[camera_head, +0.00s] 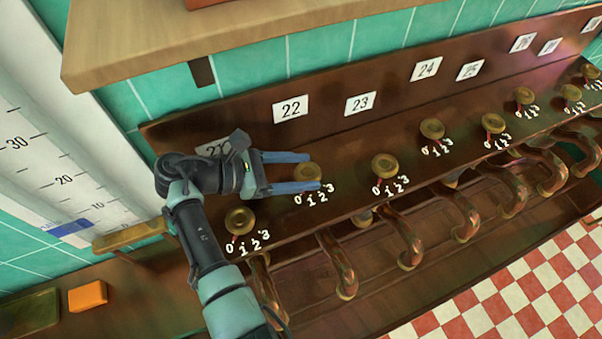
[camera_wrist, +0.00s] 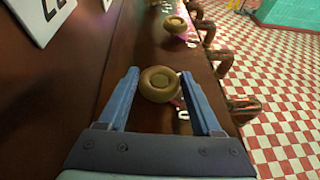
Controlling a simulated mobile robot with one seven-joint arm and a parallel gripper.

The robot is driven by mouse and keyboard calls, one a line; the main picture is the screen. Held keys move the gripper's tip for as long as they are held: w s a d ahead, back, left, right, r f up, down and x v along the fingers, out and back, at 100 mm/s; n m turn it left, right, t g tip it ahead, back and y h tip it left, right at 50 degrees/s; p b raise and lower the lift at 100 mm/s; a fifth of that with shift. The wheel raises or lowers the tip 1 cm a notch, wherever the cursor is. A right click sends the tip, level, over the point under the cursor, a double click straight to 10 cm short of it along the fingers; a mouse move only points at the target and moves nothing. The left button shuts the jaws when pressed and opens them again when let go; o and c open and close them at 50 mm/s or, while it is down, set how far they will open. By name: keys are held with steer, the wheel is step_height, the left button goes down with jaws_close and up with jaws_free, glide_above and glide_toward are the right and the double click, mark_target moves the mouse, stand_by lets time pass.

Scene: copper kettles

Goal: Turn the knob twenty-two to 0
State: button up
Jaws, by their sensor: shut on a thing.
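Knob twenty-two (camera_head: 306,172) is a round brass knob on the dark wooden panel, below the white plate marked 22 (camera_head: 291,110). Digits 0 to 3 stand in an arc by it, partly behind a finger. My gripper (camera_head: 314,172) has its blue fingers on either side of this knob, shut on it. In the wrist view the knob (camera_wrist: 160,82) sits between the fingertips, with a 0 showing by the right finger. I cannot tell which digit its pointer is at.
A neighbouring knob (camera_head: 240,221) is close to my forearm. Knob twenty-three (camera_head: 384,166) and several more run off to the right. Copper pipes (camera_head: 410,242) curve below the panel. A wooden shelf (camera_head: 240,35) overhangs above. An orange block (camera_head: 87,296) lies at lower left.

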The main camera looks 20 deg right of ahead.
mark_target(300, 173)
steer(key=shift+w+f+m+g+b, duration=0.1)
steer(key=shift+m+g+b, duration=0.25)
steer(key=shift+m+g, duration=0.15)
steer(key=o, duration=1.4)
steer(key=shift+c, duration=0.2)
step_height(300, 173, up, 10)
